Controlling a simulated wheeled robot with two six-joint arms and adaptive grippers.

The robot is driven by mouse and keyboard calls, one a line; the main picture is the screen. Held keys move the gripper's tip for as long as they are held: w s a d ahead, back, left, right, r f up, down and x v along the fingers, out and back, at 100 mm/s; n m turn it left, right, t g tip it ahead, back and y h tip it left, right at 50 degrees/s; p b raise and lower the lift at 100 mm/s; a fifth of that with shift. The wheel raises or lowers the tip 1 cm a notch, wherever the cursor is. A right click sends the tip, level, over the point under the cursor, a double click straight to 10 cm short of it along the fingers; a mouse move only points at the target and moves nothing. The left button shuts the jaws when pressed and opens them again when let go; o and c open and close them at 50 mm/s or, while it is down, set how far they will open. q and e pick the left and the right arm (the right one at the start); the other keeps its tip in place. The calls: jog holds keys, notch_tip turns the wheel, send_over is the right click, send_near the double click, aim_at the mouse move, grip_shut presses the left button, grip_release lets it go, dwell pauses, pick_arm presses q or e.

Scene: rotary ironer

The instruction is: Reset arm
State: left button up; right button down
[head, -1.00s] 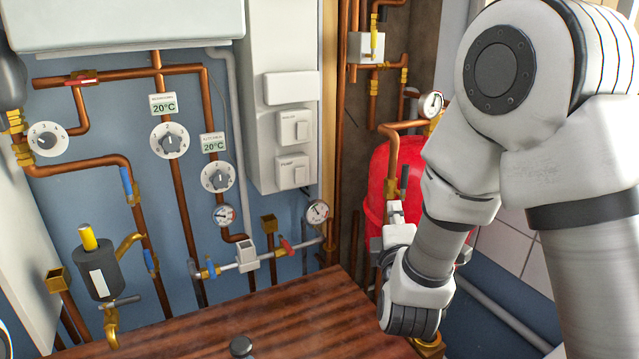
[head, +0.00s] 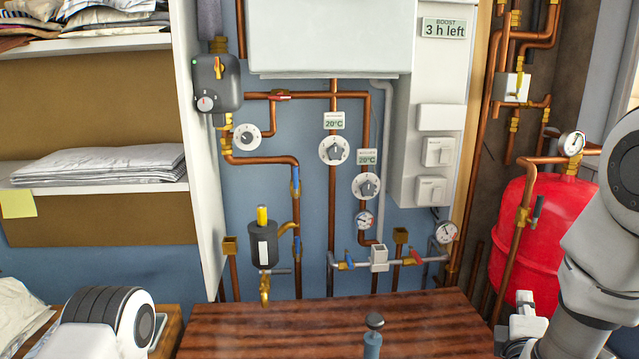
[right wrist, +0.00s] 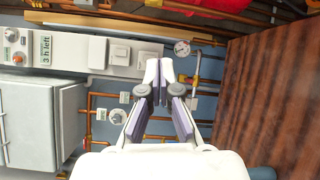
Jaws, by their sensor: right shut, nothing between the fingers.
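My right arm comes in from the right in the head view. Its gripper (head: 524,308) is small there, low in front of the red tank, and partly hidden by the arm's own wrist. In the right wrist view the two fingers of the right gripper (right wrist: 160,72) meet at their tips, with nothing between them. They point toward the wall of pipes and switches, apparently clear of it. Part of my left arm (head: 110,322) shows at the lower left of the head view; its fingers cannot be seen.
A wooden top (head: 270,335) spans the bottom centre, with a dark-knobbed bottle-like thing (head: 373,338) on it. Copper pipes (head: 332,215), dials and a white switch panel (head: 437,100) cover the wall. The red tank (head: 510,235) stands right; shelves with folded cloth (head: 100,163) are left.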

jog(key=s+a+f+g+y, duration=0.1)
jog(key=s+f+g+y, duration=0.2)
jog(key=f, duration=0.7)
jog(key=s+a+f+m+g, duration=0.15)
jog(key=s+f, duration=0.25)
jog(key=f, duration=0.6)
jog(key=s+a+f+n+g+y, duration=0.15)
jog(key=s+f+g, duration=0.25)
jog(key=f, duration=0.7)
jog(key=s+a+f+m+g+y, duration=0.2)
jog(key=s+a+f+m+g, duration=0.1)
jog(key=s+m, duration=0.4)
jog(key=s+a+f+m+g+y, duration=0.2)
jog(key=s+f+m+g, duration=0.2)
jog(key=s+f+m, duration=0.2)
jog(key=s+m, duration=0.2)
jog(key=s, duration=0.2)
jog(key=shift+a, duration=0.4)
jog(key=shift+g, duration=0.25)
